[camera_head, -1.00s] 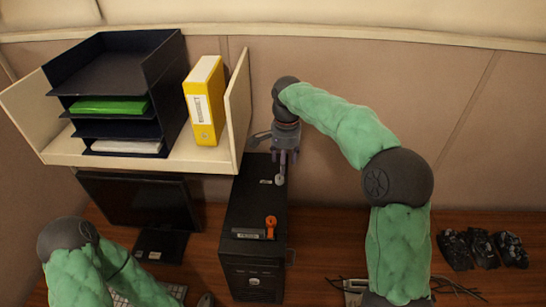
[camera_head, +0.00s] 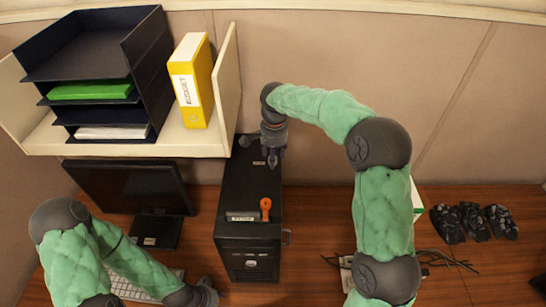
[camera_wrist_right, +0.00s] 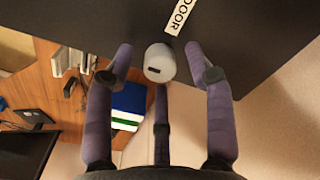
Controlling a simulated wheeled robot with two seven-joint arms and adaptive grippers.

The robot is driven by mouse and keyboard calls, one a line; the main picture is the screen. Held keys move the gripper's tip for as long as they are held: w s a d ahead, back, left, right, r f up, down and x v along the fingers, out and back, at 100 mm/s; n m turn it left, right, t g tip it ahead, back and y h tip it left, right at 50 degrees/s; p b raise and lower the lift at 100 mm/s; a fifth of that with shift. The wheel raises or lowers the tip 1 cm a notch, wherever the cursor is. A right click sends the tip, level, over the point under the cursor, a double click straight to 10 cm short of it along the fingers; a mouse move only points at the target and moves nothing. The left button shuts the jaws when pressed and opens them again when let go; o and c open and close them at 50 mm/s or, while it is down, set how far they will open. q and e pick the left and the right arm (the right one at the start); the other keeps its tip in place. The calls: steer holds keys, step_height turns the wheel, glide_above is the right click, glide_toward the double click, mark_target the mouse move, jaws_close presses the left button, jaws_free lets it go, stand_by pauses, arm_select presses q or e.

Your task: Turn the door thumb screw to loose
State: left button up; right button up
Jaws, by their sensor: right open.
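The door thumb screw (camera_wrist_right: 159,63) is a pale grey round knob with a dark slot, on the dark computer case. It lies beside a white label (camera_wrist_right: 180,18) reading "DOOR". My right gripper (camera_head: 272,158) is over the case's (camera_head: 236,190) back right part. In the right wrist view its three purple fingers are open and spread around the knob, with visible gaps. In the head view the gripper hides the knob. My left gripper (camera_head: 205,294) is low near the keyboard; its fingers are not clear.
An orange lever (camera_head: 265,205) stands on the case top. A monitor (camera_head: 125,187) and shelf (camera_head: 140,148) with a yellow binder (camera_head: 190,85) are left. Cables (camera_head: 445,260) and dark items (camera_head: 475,222) lie right. The wall is close behind.

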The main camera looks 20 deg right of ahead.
steer(key=shift+f, duration=0.5)
jaws_close()
